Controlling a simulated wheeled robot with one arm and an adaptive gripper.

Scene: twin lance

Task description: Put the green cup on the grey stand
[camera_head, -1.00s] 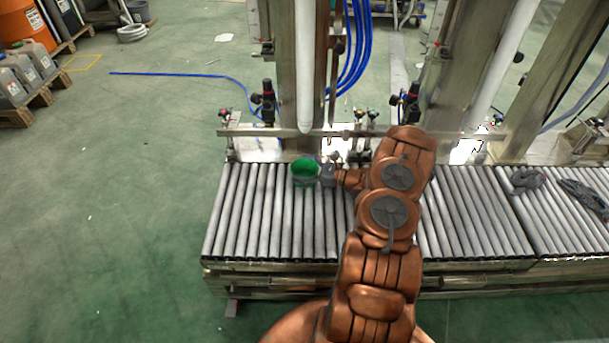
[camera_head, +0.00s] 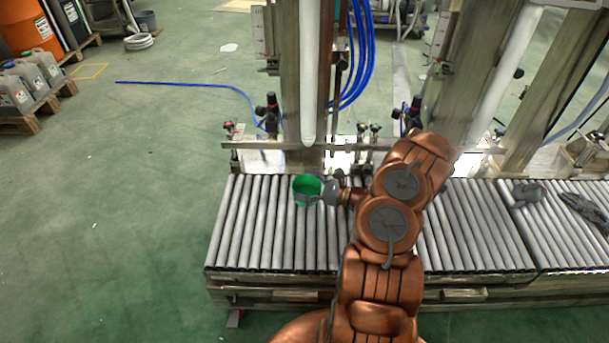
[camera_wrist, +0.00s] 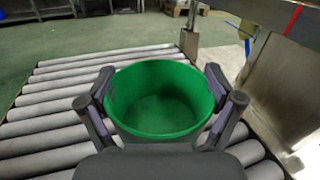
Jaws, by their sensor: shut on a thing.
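The green cup (camera_head: 301,194) is over the left part of the roller conveyor, open side up. My gripper (camera_head: 309,190) reaches it from the right and is shut on it. In the wrist view the green cup (camera_wrist: 160,104) stands between the two fingers of my gripper (camera_wrist: 160,108), one finger against each side. The cup looks upright and empty. I cannot tell whether its base touches the rollers. I make out no grey stand in these views.
The roller conveyor (camera_head: 240,235) has free room left of the cup. A metal rail (camera_head: 262,145) and upright posts stand behind it. Dark grey cloth-like items (camera_head: 580,208) lie at the far right. Open green floor (camera_head: 130,220) is at left.

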